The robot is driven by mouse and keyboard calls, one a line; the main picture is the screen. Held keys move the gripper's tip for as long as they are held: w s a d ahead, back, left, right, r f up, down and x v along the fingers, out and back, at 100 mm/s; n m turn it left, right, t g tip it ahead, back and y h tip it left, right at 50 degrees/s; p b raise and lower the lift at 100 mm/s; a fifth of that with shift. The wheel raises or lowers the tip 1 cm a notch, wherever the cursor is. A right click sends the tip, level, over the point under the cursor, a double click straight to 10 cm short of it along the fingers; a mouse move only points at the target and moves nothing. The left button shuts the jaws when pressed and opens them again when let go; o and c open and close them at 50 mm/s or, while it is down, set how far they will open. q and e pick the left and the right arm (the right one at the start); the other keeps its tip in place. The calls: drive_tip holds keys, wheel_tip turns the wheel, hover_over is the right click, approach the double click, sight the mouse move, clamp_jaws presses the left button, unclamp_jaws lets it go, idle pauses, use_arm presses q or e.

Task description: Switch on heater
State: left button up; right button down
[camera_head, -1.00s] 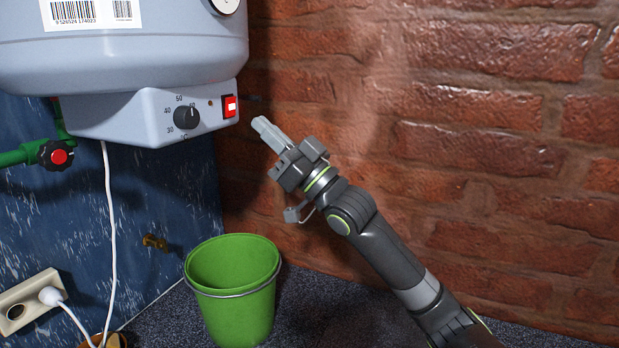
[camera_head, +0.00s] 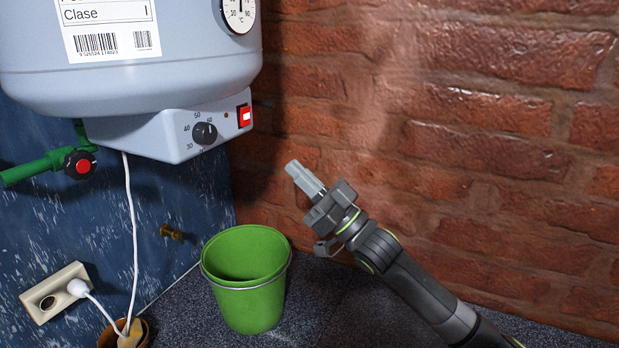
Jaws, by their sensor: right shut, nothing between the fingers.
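The heater (camera_head: 140,75) is a grey tank on the wall at upper left. Its control box (camera_head: 165,138) sits under the tank and carries a dark temperature knob (camera_head: 205,133) and a red rocker switch (camera_head: 245,116) with a light centre. A small round indicator sits between knob and switch. My right gripper (camera_head: 298,172) is shut and empty, to the right of and below the switch, clearly apart from it, pointing up and left. My left gripper is not in view.
A green bucket (camera_head: 245,283) stands on the floor below the heater. A white cord (camera_head: 132,230) hangs from the heater, and a plug sits in a wall socket (camera_head: 56,291). A green pipe with a red-capped valve (camera_head: 81,164) is at left. The brick wall (camera_head: 450,130) fills the right.

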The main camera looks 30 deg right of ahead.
drive_tip(key=v, duration=0.3)
drive_tip(key=shift+w+a+f, duration=0.1)
drive_tip(key=shift+w+f, duration=0.05)
drive_tip(key=shift+f, duration=0.1)
idle(0.4)
